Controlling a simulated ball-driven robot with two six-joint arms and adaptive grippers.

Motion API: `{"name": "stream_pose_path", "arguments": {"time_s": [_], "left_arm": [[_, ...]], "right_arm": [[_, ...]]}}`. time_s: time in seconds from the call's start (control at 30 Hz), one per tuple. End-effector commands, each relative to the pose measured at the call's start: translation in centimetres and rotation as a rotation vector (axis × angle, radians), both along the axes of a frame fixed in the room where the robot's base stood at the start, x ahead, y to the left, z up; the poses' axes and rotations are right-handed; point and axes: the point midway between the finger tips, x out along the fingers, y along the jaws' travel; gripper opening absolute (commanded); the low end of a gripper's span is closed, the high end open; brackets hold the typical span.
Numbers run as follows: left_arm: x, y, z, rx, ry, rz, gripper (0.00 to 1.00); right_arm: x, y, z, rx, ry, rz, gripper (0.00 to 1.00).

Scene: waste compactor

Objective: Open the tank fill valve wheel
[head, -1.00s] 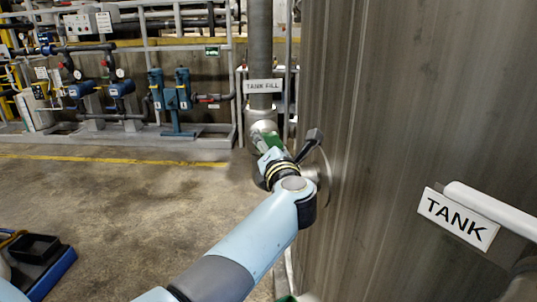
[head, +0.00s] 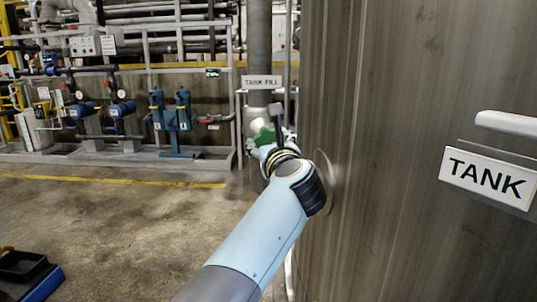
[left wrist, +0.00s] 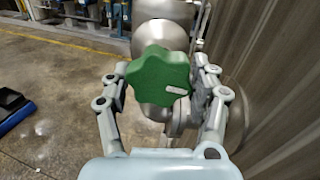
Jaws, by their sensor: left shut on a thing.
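The green tank fill valve wheel (left wrist: 160,76) sits between the two fingers of my left gripper (left wrist: 166,84) in the left wrist view. The fingers press against its sides, so the gripper is shut on it. In the head view the wheel (head: 264,136) shows only in part, behind my left gripper (head: 268,146) and wrist. It is on the grey vertical pipe (head: 259,100), below the "TANK FILL" sign (head: 262,82). My right gripper is not in view.
The large grey tank wall (head: 400,110) stands close on the right, with a "TANK" sign (head: 488,180) and a pale handle (head: 507,124). Railings and blue pumps (head: 170,118) stand at the back left. A blue tray (head: 40,284) lies at the lower left. The floor between is clear.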

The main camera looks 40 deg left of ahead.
Motion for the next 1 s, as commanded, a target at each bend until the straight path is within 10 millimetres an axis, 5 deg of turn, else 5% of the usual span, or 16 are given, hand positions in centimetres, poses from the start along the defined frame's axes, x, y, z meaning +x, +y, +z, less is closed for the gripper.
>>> {"name": "stream_pose_path", "arguments": {"time_s": [0.3, 0.93, 0.97, 1.0], "left_arm": [[-0.1, -0.1, -0.7, -0.109, -0.100, 0.002, 0.28], [-0.1, -0.1, -0.6, -0.142, -0.132, 0.002, 0.28], [-0.1, -0.1, -0.6, -0.142, -0.132, 0.002, 0.64], [-0.1, -0.1, -0.5, -0.141, -0.132, 0.002, 0.69]], "right_arm": [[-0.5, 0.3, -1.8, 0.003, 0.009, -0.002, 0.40], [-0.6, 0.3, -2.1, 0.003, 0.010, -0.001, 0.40], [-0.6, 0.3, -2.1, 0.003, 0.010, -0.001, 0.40], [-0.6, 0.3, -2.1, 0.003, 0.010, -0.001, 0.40]]}}
